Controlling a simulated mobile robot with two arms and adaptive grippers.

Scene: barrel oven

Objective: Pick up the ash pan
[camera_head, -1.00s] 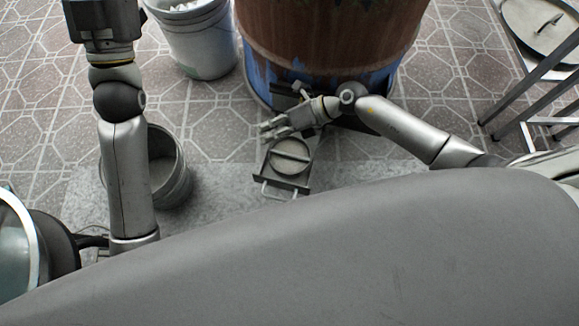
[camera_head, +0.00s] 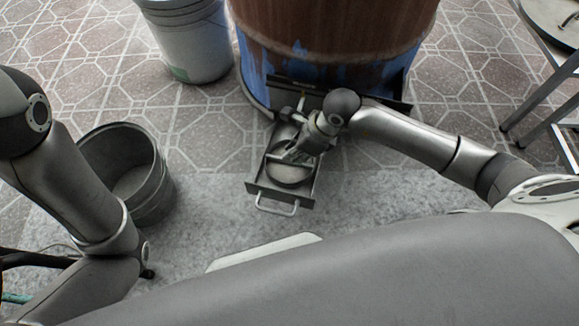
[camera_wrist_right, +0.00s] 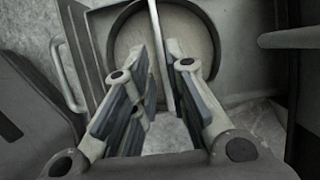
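The ash pan (camera_head: 289,178) is a round, shallow grey pan with a bar across its top. It sits in a dark metal drawer (camera_head: 309,189) pulled out from the base of the barrel oven (camera_head: 335,28). My right gripper (camera_head: 285,156) is over the pan and hides part of it. In the right wrist view the pan (camera_wrist_right: 204,38) lies below the gripper (camera_wrist_right: 164,55). The fingers are apart, one on each side of the pan's thin bar (camera_wrist_right: 160,45), with gaps visible. My left gripper is out of the picture; only its arm shows at the left.
The drawer's front handle (camera_head: 277,208) points towards me. A grey metal bucket (camera_head: 150,188) stands left of the drawer, close to my left arm. A white bucket (camera_head: 190,42) stands behind it, beside the barrel. A metal-legged stand (camera_head: 545,98) is at the right. Floor between bucket and drawer is clear.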

